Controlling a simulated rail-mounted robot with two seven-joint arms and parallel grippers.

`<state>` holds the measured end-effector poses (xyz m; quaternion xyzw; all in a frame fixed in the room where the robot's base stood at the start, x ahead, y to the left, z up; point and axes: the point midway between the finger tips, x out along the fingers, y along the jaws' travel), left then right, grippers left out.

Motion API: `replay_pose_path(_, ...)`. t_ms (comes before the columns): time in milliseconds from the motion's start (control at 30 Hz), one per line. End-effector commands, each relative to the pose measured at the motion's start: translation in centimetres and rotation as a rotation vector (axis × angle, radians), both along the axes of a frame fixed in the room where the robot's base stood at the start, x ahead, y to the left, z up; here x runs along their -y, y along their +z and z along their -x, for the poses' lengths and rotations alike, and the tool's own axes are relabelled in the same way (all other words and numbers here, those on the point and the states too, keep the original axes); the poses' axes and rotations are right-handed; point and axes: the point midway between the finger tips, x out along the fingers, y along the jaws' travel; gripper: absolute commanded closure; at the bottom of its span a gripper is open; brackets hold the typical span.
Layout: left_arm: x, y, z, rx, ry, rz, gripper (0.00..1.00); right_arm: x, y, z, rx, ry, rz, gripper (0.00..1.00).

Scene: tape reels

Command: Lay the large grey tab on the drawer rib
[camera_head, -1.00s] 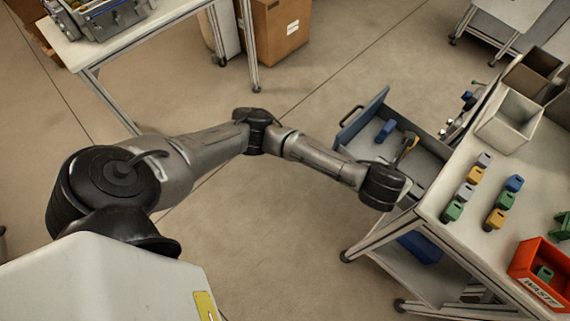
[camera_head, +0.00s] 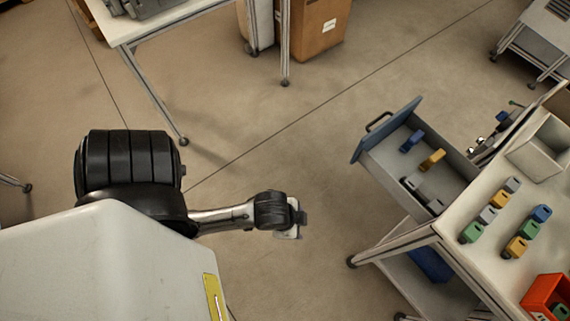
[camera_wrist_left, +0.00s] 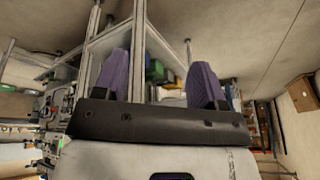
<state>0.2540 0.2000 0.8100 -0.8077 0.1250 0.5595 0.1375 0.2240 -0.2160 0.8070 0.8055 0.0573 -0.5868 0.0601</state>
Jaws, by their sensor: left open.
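The drawer (camera_head: 392,158) of the white table stands pulled out, its blue front to the upper left. In it lie a blue tab (camera_head: 412,140), a yellow tab (camera_head: 432,159) and a grey piece with a dark end (camera_head: 428,196) near the table side. That grey piece looks like a grey tab, but I cannot tell how it sits on a rib. My left gripper (camera_head: 299,219) is well to the left of the drawer, over bare floor. In the left wrist view its purple fingers (camera_wrist_left: 160,72) are apart with nothing held between them. My right gripper is out of view.
On the tabletop (camera_head: 468,262) stand two rows of grey, yellow, green and blue tabs (camera_head: 516,246). A red bin (camera_head: 546,295) and a pale open box (camera_head: 540,147) stand to the right. A blue container (camera_head: 430,263) is below. Floor (camera_head: 290,140) is clear between arm and drawer.

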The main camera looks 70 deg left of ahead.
Motion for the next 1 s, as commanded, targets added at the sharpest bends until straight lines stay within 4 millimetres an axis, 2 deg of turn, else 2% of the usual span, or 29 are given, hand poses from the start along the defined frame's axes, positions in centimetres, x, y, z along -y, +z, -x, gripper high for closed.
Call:
replay_pose_path(33,-0.5,-0.2,1.1,-0.018,0.063,0.014,0.35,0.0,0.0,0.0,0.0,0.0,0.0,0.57)
replay_pose_path(100,-1.1,-0.3,2.0,-0.032,0.128,0.026,0.35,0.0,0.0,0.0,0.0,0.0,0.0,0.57)
replay_pose_path(233,-1.6,-0.3,2.9,-0.045,0.193,0.036,0.35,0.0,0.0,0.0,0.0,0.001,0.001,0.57)
replay_pose_path(1000,-1.7,-0.3,3.0,-0.046,0.201,0.038,0.35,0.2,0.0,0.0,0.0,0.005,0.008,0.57)
